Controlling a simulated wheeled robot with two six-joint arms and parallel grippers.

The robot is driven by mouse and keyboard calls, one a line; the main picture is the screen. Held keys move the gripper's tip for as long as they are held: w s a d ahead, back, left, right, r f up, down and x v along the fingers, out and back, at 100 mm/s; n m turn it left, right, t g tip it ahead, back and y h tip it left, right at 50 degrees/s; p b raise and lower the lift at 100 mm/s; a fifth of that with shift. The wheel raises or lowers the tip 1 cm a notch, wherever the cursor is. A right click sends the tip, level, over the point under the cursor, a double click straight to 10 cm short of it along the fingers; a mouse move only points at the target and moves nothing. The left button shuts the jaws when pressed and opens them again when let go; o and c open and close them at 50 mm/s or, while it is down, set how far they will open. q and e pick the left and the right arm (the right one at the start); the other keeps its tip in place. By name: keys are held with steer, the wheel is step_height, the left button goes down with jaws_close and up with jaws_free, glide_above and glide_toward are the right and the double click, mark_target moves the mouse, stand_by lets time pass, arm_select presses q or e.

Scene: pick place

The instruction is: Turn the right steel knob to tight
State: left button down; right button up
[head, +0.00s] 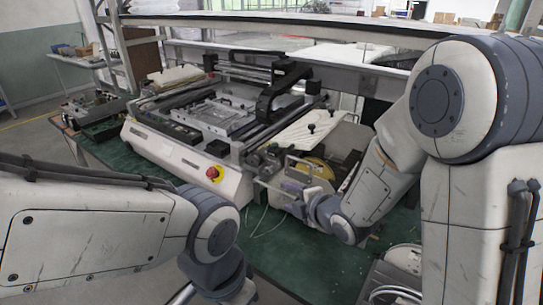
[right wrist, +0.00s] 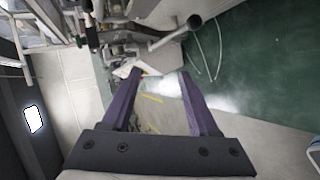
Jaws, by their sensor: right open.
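The machine (head: 185,150) stands on the green table, with a cluster of fittings at its front right corner. In the right wrist view a steel rod with a rounded end (right wrist: 194,22) shows ahead of my fingers; I cannot tell for sure whether it is the right steel knob. My right gripper (head: 289,184) is low beside the fittings in the head view. Its two purple fingers (right wrist: 160,74) are apart in the right wrist view, with nothing clearly held between them. My left arm crosses the lower left; its gripper is out of view.
A red stop button (head: 213,172) sits on the machine's front. A white sloped plate (head: 308,130) with dark knobs lies behind the fittings. Thin pale cables hang onto the green table (head: 262,250), which is otherwise clear in front of the machine.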

mark_target(270, 172)
arm_select(q)
step_height(270, 172, up, 4)
steer(key=p, duration=0.3)
arm_select(e)
steer(key=w+a+n, duration=0.1)
steer(key=w, duration=0.2)
steer(key=w+a+n+t+y, duration=0.1)
steer(key=w+a, duration=0.1)
steer(key=w, duration=0.1)
steer(key=w+a, duration=0.1)
steer(key=w, duration=0.3)
steer(key=shift+w+a+n+t, duration=0.1)
steer(key=shift+a+n+t, duration=0.05)
steer(key=shift+n+t, duration=0.2)
